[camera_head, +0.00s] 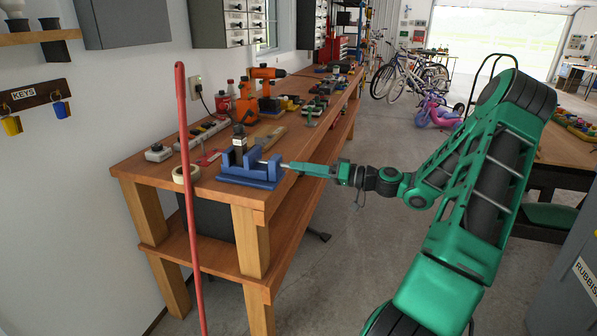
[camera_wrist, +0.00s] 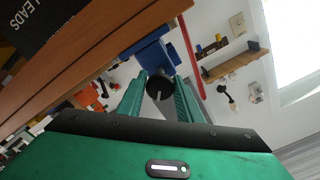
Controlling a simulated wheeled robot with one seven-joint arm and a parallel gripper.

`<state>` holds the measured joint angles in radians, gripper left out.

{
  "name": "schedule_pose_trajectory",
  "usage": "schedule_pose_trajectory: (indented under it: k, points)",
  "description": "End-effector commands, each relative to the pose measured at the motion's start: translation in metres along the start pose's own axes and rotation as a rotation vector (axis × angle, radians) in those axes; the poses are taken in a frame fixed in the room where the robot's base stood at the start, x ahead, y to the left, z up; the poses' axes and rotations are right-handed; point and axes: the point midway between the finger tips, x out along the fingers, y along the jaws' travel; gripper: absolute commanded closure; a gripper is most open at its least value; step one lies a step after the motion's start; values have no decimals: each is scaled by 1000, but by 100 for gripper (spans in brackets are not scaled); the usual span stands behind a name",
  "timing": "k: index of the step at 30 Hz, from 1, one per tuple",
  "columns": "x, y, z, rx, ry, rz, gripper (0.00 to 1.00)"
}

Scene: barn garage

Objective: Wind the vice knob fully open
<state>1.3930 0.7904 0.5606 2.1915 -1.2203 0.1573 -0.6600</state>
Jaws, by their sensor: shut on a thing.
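The blue vice (camera_head: 250,166) sits on the near corner of the wooden workbench, with a dark block (camera_head: 239,139) standing at its jaws. In the wrist view the vice body (camera_wrist: 150,47) is beyond my fingers. The vice's dark round knob (camera_wrist: 160,88) shows between my fingertips, with a pale line on its face. My gripper (camera_head: 287,165) reaches in from the right at the knob end of the vice. In the wrist view my gripper (camera_wrist: 160,84) has its two green fingers either side of the knob, shut on it. The head view hides most of the knob.
The wooden bench (camera_head: 208,190) holds a tape roll (camera_head: 186,174), a power strip (camera_head: 200,135) and an orange drill (camera_head: 266,74). A red pole (camera_head: 187,200) stands upright by the bench's near end.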

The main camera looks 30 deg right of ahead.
Motion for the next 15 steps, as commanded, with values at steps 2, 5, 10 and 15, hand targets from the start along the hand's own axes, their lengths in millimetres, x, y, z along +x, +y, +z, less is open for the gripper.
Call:
schedule_pose_trajectory:
  k: [2,5,10,15]
  points:
    - [-1,2,0,-1,1,4,90]
    - [-1,2,0,-1,1,4,55]
    - [-1,1,0,-1,0,3,53]
    - [-2,1,0,-1,0,3,53]
